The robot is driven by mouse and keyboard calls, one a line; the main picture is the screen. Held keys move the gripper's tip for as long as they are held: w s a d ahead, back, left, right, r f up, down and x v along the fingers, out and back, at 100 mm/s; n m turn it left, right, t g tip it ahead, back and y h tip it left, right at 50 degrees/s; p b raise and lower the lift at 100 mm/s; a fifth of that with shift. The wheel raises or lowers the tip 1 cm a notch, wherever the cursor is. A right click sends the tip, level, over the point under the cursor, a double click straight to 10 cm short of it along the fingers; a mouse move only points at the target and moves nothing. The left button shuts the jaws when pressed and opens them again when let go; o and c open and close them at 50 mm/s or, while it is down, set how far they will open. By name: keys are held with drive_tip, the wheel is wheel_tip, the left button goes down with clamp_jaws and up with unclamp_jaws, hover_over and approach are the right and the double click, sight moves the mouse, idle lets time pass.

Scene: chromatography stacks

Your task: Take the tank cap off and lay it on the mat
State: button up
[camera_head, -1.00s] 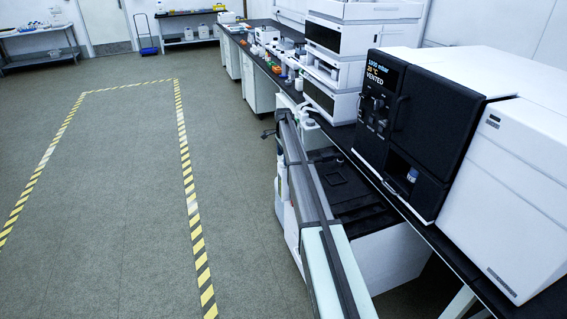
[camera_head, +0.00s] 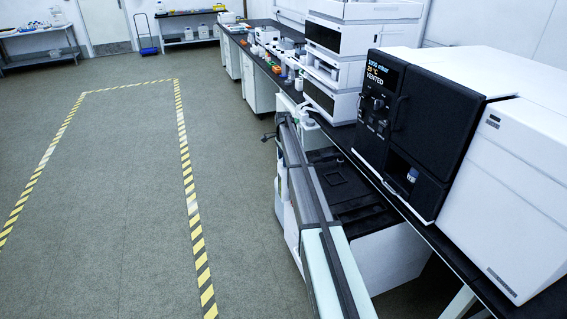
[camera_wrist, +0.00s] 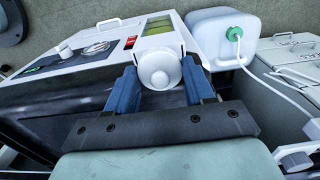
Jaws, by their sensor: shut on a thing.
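In the wrist view, my gripper (camera_wrist: 160,73) has its two blue fingers closed on the sides of a round white cap (camera_wrist: 161,62) with a raised knob in its middle. The cap faces the camera and covers what lies directly behind it. A white housing with yellow-green panels (camera_wrist: 158,25) shows just beyond the cap. I cannot tell whether the cap still sits on its opening or is clear of it. I cannot pick out the mat with certainty in either view. In the head view my arm hides the gripper and cap.
A white jug (camera_wrist: 205,38) with a green cap and white tube stands to the right in the wrist view. A white unit with a black top (camera_head: 350,195) stands beside my arm. The instrument bench (camera_head: 350,150) runs along the right; open floor lies left.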

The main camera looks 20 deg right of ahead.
drive_tip(key=shift+r, duration=0.1)
wheel_tip(320, 180, up, 7)
drive_tip(key=shift+r, duration=0.2)
drive_tip(key=shift+m, duration=0.7)
drive_tip(key=s+d, duration=0.2)
drive_tip(key=d, duration=0.1)
drive_tip(key=s+d+r, duration=0.1)
drive_tip(key=s+d, duration=0.2)
drive_tip(key=d, duration=0.1)
drive_tip(key=s+d+r, duration=0.1)
drive_tip(key=s+d, duration=0.2)
drive_tip(key=shift+s+d+r, duration=0.15)
drive_tip(key=shift+s, duration=0.1)
drive_tip(key=shift+s+n, duration=0.7)
drive_tip(key=shift+s, duration=4.15)
drive_tip(key=shift+f, duration=5.2)
drive_tip(key=shift+f, duration=0.15)
